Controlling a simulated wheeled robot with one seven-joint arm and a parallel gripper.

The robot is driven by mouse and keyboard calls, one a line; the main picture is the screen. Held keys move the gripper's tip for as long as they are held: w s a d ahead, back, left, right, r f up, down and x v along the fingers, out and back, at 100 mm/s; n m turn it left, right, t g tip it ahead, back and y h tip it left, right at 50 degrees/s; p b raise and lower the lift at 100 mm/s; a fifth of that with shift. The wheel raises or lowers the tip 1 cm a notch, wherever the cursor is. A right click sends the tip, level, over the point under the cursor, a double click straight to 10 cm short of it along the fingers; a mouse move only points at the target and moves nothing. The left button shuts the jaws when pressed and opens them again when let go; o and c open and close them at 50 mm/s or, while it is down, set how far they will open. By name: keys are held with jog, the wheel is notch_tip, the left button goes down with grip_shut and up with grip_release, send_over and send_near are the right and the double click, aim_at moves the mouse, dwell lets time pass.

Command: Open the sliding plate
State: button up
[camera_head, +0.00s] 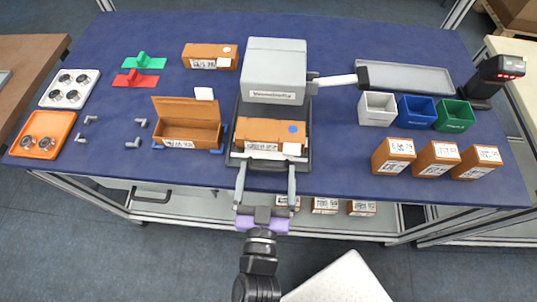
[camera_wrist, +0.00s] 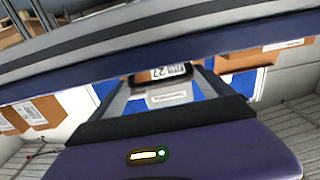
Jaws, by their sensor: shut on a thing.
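A grey machine (camera_head: 275,62) with a raised box-like head stands at the middle of the blue table. In front of it, its low sliding plate (camera_head: 262,156) shows a pale strip at the table's front side, on a dark base. A brown box (camera_head: 272,131) with a blue dot and white labels lies over the plate. My gripper (camera_head: 267,168) reaches in from the front edge, its two grey fingers one at each side of the plate's front, shut on it. The wrist view shows the purple gripper body (camera_wrist: 185,150) and a label between the fingers; the fingertip contact is hidden there.
An open brown box (camera_head: 187,134) stands left of the machine. White, blue (camera_head: 416,110) and green bins, several brown boxes (camera_head: 393,157) and a scanner (camera_head: 490,80) stand to the right. The table's front edge runs just under my fingers. A grey tray (camera_head: 405,77) lies behind the bins.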

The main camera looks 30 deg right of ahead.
jog(key=shift+s+d, duration=0.1)
jog(key=shift+d, duration=0.05)
jog(key=o, duration=1.8)
jog(key=b+v, duration=0.1)
jog(key=v, duration=0.7)
jog(key=shift+b, duration=0.3)
